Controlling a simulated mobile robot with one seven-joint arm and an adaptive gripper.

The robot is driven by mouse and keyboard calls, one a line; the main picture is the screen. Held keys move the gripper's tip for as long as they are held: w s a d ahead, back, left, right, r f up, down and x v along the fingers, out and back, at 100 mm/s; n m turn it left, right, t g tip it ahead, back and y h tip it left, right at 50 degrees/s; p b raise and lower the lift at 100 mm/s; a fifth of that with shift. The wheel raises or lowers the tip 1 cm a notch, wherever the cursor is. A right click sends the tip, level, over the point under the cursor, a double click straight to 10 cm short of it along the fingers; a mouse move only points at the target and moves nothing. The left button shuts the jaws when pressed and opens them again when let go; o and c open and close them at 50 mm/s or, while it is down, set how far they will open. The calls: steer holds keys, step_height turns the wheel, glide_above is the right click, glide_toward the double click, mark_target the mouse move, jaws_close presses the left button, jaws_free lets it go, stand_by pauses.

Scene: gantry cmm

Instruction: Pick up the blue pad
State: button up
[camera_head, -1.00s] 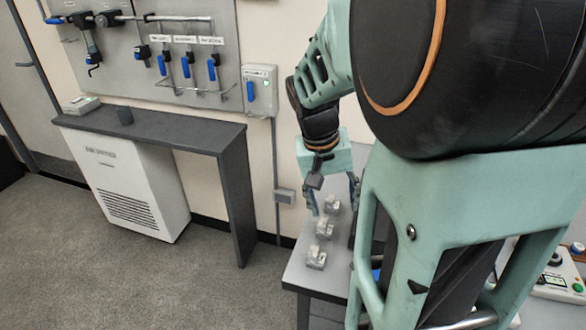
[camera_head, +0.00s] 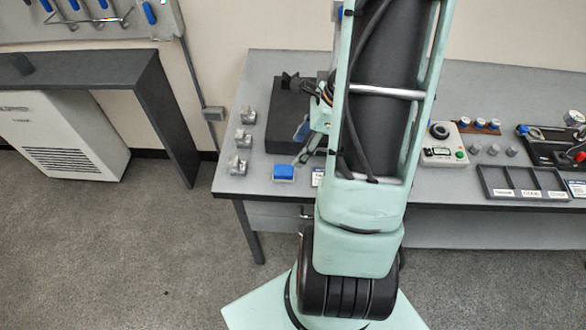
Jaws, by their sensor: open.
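The blue pad (camera_head: 284,172), a small blue block with a pale front face, lies near the front edge of the grey table (camera_head: 229,182). My gripper (camera_head: 300,147) is just above and right of the pad in the picture, with its fingers apart and nothing seen between them. It looks apart from the pad, though its exact height above the table is hard to tell. My arm hides part of the table to the right of the gripper.
Several small metal blocks (camera_head: 238,166) stand in a column left of the pad. A black block (camera_head: 287,117) stands behind it. Right of my arm are a control box (camera_head: 443,146) and a dark compartment tray (camera_head: 522,182). A dark side bench (camera_head: 95,55) stands at the left.

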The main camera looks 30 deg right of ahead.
mark_target(284, 170)
steer(key=x, duration=1)
steer(key=shift+w+a+f+b, duration=0.1)
steer(key=shift+a+f+b, duration=0.2)
steer(key=shift+a+b, duration=0.05)
steer(key=c, duration=1.3)
steer(key=shift+c, duration=0.2)
steer(key=shift+r, duration=0.1)
